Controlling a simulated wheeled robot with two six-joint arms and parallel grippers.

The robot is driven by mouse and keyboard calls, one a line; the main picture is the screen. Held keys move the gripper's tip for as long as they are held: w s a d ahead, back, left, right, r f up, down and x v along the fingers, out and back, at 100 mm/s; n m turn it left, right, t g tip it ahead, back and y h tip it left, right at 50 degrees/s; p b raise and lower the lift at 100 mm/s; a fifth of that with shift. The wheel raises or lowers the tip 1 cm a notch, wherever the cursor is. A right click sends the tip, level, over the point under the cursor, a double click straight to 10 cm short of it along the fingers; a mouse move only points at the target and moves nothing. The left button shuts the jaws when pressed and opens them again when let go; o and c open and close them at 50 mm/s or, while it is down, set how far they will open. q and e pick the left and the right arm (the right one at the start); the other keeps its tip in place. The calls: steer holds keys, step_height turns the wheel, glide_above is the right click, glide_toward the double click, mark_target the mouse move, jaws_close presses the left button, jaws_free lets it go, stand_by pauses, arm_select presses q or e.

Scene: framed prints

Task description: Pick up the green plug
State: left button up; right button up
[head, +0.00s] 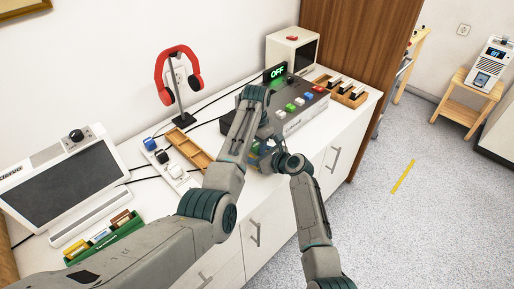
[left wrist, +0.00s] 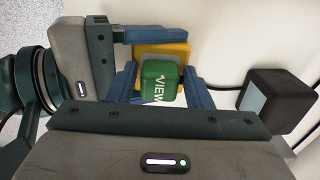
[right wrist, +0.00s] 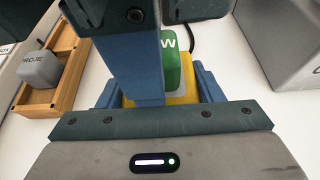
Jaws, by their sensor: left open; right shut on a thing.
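The green plug (left wrist: 160,82) has a green block lettered "VIEW" and a yellow part behind it. In the right wrist view the plug (right wrist: 173,72) is partly hidden by a blue finger of my left gripper. My right gripper (right wrist: 158,80) is shut on the plug at its yellow part. My left gripper (left wrist: 158,76) is open, with its blue fingers on either side of the green block; I cannot tell whether they touch it. In the head view both grippers are close together by the counter's front edge, and my arms mostly hide the plug.
A grey plug (right wrist: 40,68) lies in a wooden tray (right wrist: 40,100). A white power strip (head: 170,168) with plugs stands left of the tray. A dark button box (head: 285,105) stands behind my grippers. Red headphones (head: 178,75) hang on a stand at the back.

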mark_target(256, 145)
arm_select(q)
steer(key=c, duration=0.8)
steer(key=shift+o, duration=0.2)
step_height(256, 145, up, 10)
steer(key=shift+r, duration=0.1)
arm_select(e)
steer(key=o, duration=1.3)
steer(key=shift+c, duration=0.2)
